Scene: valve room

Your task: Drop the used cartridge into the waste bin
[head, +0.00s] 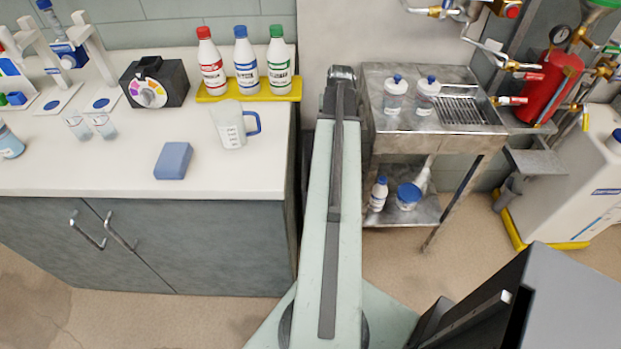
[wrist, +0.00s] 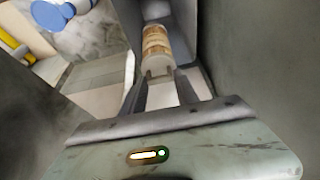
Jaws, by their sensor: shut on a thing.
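In the wrist view, my gripper (wrist: 159,82) is shut on the near end of a cartridge (wrist: 155,44). The cartridge is a cylinder with a brown-orange middle and pale ends, pointing away from me. Dark grey surfaces stand close on both sides of it. I cannot tell whether they belong to the waste bin. No waste bin can be made out for certain in the head view. My gripper and the cartridge do not show there.
In the head view, a white counter (head: 100,175) with red, blue and green-capped bottles stands left. A steel sink stand (head: 455,140) stands right of centre. A white tank (head: 570,185) on a yellow base is at the right. Beige floor is open between them.

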